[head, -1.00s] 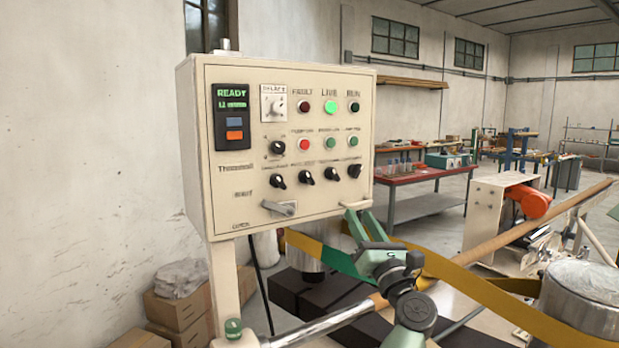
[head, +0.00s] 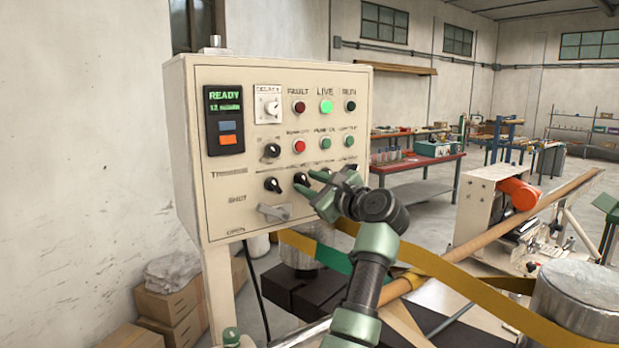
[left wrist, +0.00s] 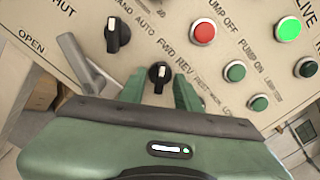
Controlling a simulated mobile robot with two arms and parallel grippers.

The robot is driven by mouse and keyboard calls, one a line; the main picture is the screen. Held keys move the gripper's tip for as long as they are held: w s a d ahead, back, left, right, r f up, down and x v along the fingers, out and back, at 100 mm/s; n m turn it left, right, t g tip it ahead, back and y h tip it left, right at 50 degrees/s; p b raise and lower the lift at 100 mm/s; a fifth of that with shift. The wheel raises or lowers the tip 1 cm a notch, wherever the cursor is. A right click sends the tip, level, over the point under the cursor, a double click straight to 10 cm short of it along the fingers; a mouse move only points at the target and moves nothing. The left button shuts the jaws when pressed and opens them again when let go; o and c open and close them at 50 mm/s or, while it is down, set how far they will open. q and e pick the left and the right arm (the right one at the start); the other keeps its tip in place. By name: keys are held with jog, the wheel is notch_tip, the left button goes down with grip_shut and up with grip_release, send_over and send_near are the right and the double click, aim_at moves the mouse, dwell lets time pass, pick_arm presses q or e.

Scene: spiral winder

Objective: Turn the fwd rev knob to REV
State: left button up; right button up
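The fwd rev knob (head: 301,180) is a small black knob in the lower row of the cream control panel (head: 225,180). In the left wrist view the black knob (left wrist: 159,74) sits under the FWD REV lettering and carries a white mark; which word the mark points to is hard to tell. My left gripper (head: 311,185) is open at the panel. Its green fingers (left wrist: 158,92) stand apart on either side of the knob, with gaps visible. My right gripper is not in view.
The HAND AUTO knob (left wrist: 117,35) and a grey lever handle (head: 274,212) are close on the left. A red push button (left wrist: 203,32) and green buttons (left wrist: 235,71) are close on the right. An ochre band (head: 440,268) passes below the panel.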

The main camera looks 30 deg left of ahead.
pick_arm(q)
jog(key=shift+w, duration=0.1)
grip_shut()
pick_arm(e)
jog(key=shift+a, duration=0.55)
pick_arm(q)
jog(key=shift+m, duration=0.3)
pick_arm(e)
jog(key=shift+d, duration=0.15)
pick_arm(q)
jog(key=shift+f+m, duration=0.1)
jog(key=shift+m, duration=0.4)
jog(key=m+b, duration=0.1)
jog(key=m, duration=0.3)
jog(key=m+p, duration=0.1)
jog(key=m, duration=0.3)
jog(key=shift+m, duration=0.4)
jog(key=shift+m+p, duration=0.55)
jog(key=shift+m, duration=1.25)
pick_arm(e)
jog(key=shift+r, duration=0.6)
